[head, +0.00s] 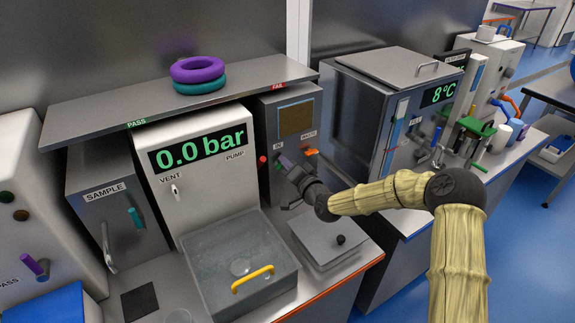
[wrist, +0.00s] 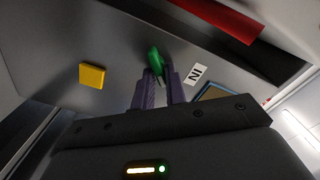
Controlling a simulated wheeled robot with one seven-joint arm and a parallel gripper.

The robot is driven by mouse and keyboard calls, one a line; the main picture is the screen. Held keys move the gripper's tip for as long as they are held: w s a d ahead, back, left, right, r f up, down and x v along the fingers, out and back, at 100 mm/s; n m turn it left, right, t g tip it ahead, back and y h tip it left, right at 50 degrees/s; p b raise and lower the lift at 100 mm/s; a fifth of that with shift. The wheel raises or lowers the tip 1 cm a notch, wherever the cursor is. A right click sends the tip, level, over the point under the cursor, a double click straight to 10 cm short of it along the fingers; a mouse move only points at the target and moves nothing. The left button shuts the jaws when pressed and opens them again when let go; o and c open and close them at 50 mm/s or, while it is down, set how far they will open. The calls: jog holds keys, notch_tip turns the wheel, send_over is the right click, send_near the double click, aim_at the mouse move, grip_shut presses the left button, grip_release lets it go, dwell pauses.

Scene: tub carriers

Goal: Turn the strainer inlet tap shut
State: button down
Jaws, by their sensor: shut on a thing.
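In the wrist view, a small green tap handle (wrist: 154,58) stands out from a grey metal panel beside a white IN label (wrist: 197,73). My gripper (wrist: 158,78) has its purple fingers closed on the handle's near end. In the head view, my gripper (head: 286,163) reaches the front of the grey unit (head: 268,122) that carries the IN and WASTE labels. There my gripper and wrist largely hide the tap. I cannot tell how far the handle is turned.
An orange tap (head: 311,152) sits close by under the WASTE label. A red knob (head: 262,161) is left of my gripper. Below is a grey lid with a black knob (head: 341,239); left of it is a clear-lidded basin with a yellow handle (head: 253,278). A shelf (head: 110,114) overhangs the unit.

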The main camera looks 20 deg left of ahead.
jog(key=shift+f+m+b, duration=0.25)
jog(key=shift+m+b, duration=0.25)
jog(key=shift+m, duration=0.25)
jog(key=shift+f+m+b, duration=0.25)
jog(key=shift+m+b, duration=0.25)
jog(key=shift+m, duration=0.25)
dwell(0.7)
jog(key=shift+m+b, duration=1.15)
jog(key=shift+m, duration=0.75)
dwell(2.7)
jog(key=c, duration=1.5)
grip_release()
jog(key=shift+o, duration=0.2)
jog(key=shift+r, duration=0.1)
jog(key=shift+d, duration=0.15)
